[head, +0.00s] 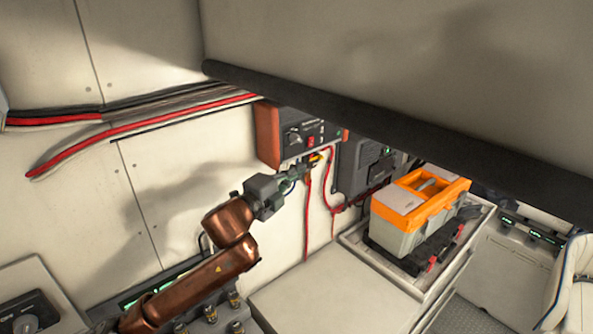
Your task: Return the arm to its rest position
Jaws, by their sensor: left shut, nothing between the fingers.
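My left arm (228,225) is copper-brown and reaches up from the lower left towards the wall. My left gripper (312,165) is shut and holds nothing. It is at the lower edge of the orange-sided control box (269,135) on the wall. The box has a dark front panel with a knob and small lit switches. Whether the fingertips touch the box or the red cable under it, I cannot tell. My right gripper is not in view.
A dark box (364,160) hangs right of the panel, with red cables (307,215) below. An orange and grey toolbox (417,210) stands on a tray at right. A pale flat top (335,295) in front is clear. A dark padded edge (420,140) crosses overhead.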

